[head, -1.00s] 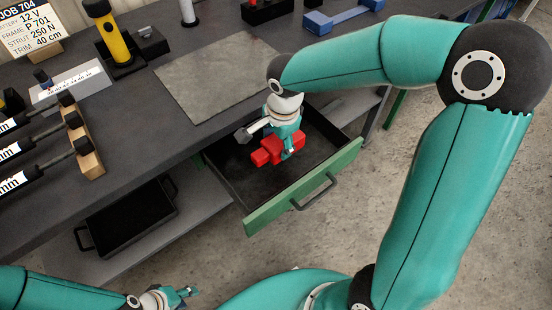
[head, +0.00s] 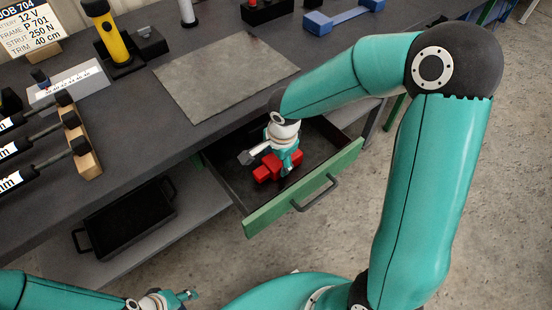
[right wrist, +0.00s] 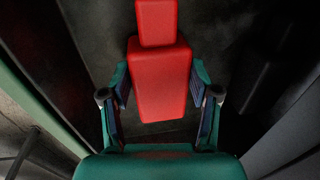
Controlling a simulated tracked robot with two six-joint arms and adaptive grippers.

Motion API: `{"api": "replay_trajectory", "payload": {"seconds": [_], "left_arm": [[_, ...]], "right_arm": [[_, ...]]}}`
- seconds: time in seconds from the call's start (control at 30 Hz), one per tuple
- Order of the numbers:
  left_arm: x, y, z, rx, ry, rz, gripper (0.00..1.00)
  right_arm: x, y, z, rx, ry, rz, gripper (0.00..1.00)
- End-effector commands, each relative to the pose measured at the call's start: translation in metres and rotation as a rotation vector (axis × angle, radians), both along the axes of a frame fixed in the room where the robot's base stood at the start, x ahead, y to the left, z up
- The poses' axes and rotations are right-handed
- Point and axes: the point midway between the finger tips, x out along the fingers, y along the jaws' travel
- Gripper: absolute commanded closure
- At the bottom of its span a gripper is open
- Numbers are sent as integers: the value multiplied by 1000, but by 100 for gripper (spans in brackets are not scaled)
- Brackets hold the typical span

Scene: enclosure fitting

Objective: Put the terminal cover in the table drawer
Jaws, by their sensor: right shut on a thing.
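The red terminal cover (head: 277,167) is inside the open table drawer (head: 318,196), low between its walls. My right gripper (head: 289,172) is shut on it from above. In the right wrist view the red cover (right wrist: 160,85) sits between the two fingers (right wrist: 160,112), with the dark drawer floor below it. I cannot tell whether the cover touches the floor. The drawer has a green front with a dark handle (head: 315,192). My left gripper (head: 183,295) is at the bottom left, away from the table and small; its finger gap is unclear.
A black tray (head: 125,220) sits on the lower shelf. The drawer floor around the cover is mostly free.

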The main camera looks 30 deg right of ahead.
Motion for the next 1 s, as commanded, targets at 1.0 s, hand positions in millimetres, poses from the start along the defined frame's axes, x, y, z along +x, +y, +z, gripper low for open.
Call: {"api": "replay_trajectory", "payload": {"seconds": [1.0], "left_arm": [[0, 0, 9, 0, 0, 0, 60]], "right_arm": [[-10, 1, 77, 1, -7, 0, 13]]}}
